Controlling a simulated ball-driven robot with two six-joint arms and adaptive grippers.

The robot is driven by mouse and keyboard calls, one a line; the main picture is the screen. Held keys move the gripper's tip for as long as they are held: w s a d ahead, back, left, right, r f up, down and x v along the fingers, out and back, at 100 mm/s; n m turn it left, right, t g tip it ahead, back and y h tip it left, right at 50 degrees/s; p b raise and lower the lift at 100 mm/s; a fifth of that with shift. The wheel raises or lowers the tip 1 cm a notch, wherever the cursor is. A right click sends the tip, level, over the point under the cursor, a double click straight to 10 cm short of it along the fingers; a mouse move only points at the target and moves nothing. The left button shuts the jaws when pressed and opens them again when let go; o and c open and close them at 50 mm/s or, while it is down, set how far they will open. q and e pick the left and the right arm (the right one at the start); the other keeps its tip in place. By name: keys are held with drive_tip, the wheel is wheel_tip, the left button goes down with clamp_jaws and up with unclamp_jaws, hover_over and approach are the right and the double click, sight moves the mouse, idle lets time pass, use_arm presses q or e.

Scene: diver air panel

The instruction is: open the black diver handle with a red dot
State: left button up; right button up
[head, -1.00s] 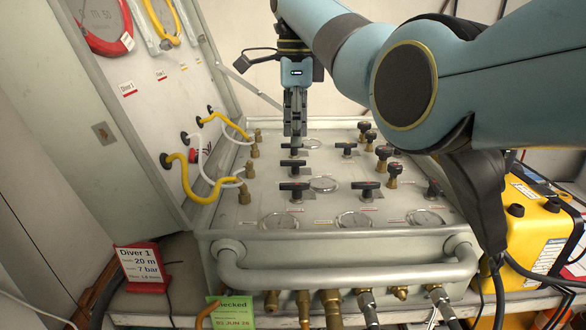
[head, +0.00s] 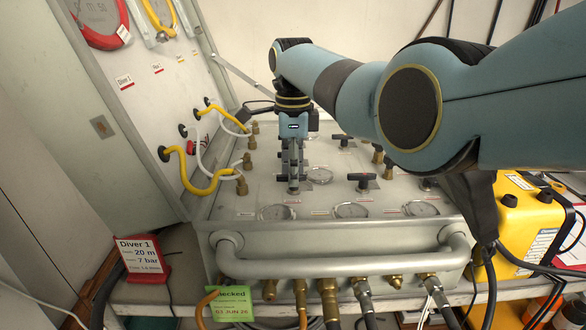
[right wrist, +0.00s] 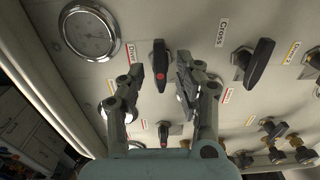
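A black handle with a red dot (right wrist: 158,72) stands out from the grey panel, beside a label that reads "Diver". In the right wrist view my right gripper (right wrist: 159,76) is open, with one finger on each side of this handle and gaps visible. In the head view the right gripper (head: 293,184) points straight down at the front-left black handle, which it mostly hides. My left gripper is not in view.
A second red-dotted handle (right wrist: 163,131) lies between the fingers' lower parts. Another black handle (right wrist: 260,63) stands to the right. Round gauges (head: 351,210) line the panel's front, behind a grey rail (head: 340,257). Yellow hoses (head: 190,175) hang at the left.

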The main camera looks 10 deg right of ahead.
drive_tip(key=shift+c, duration=1.1)
clamp_jaws()
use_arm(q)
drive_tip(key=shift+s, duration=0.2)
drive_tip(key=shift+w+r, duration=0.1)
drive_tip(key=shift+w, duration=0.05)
